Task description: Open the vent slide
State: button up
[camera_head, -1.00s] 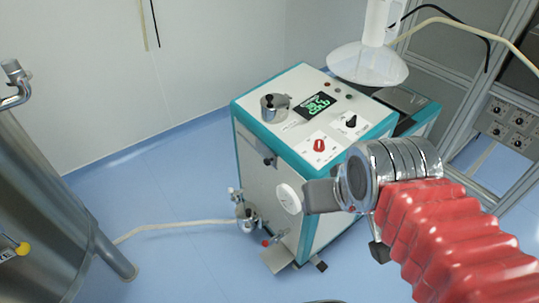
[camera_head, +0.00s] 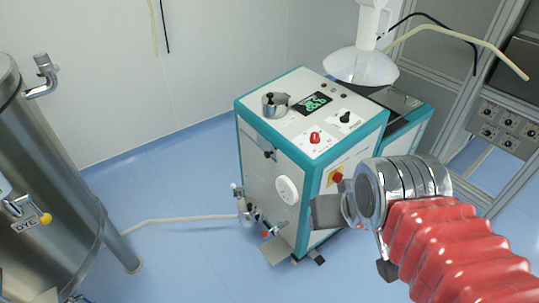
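A white cabinet with teal edges (camera_head: 258,180) stands in the middle of the view. On its left side face, near the top, is a small black knob (camera_head: 268,154) on a narrow fitting. It may be the vent slide, but I cannot tell for sure. My gripper (camera_head: 322,211) is at the end of the red-sleeved arm, in front of the cabinet's right front face and to the right of the knob, apart from it. Its grey fingers are seen from the side, so their opening does not show. I see nothing held in it.
The cabinet carries a round white dial (camera_head: 287,190), a red emergency button (camera_head: 338,177), a red top knob (camera_head: 315,137) and a green display (camera_head: 312,104). A steel tank (camera_head: 50,190) stands at left. A hose (camera_head: 175,220) crosses the blue floor. A grey frame (camera_head: 500,160) is at right.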

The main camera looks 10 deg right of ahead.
aim_at(271, 150)
jog(key=u, duration=0.2)
jog(key=i, duration=0.9)
jog(key=z, duration=0.15)
jog(key=k, duration=0.5)
jog(key=u, duration=1.3)
